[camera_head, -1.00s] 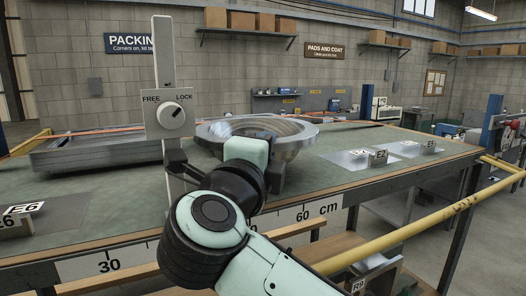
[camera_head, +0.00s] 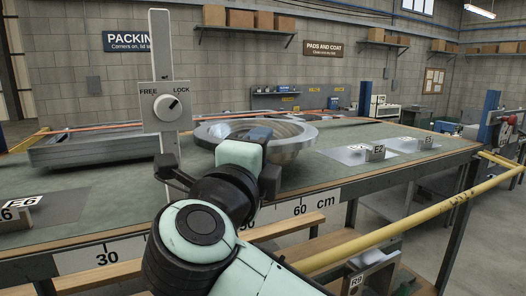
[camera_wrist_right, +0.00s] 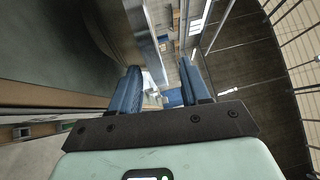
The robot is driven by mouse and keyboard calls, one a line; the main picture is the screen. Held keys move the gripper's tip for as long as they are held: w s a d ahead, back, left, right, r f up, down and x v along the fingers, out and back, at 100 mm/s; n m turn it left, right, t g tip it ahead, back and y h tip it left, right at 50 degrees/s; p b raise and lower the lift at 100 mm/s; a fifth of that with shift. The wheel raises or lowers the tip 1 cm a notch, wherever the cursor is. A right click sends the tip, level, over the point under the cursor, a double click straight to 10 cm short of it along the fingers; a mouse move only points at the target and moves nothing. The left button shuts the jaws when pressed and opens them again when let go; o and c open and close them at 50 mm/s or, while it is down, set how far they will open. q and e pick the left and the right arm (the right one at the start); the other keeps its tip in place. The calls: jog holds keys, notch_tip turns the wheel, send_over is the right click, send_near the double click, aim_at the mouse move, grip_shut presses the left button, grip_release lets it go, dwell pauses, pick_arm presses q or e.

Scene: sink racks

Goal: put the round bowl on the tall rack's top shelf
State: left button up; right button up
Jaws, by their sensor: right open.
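The round bowl (camera_head: 212,133), wide and shiny metal, sits upright on the green-topped bench in the head view. My right gripper (camera_head: 261,134) is at the bowl's near side, in front of its rim and hiding part of it. I cannot tell whether it touches the bowl. In the right wrist view the blue fingers of my right gripper (camera_wrist_right: 163,85) are apart, with nothing clearly held between them. A curved dark surface with a metal edge lies left of the fingers there, perhaps the bowl. I cannot make out the tall rack or its top shelf. My left gripper is not visible.
A grey post with a FREE/LOCK knob (camera_head: 172,103) stands left of the bowl, close to my right arm. A low metal frame (camera_head: 95,150) lies at the bench's left. Labelled blocks (camera_head: 376,152) stand to the right. A yellow rail (camera_head: 400,222) runs along the front right.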

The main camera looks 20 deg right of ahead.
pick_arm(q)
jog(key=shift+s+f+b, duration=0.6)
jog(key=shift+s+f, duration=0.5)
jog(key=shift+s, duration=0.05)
pick_arm(e)
jog(key=v, duration=1)
jog(key=shift+s, duration=0.3)
jog(key=shift+w+f, duration=0.1)
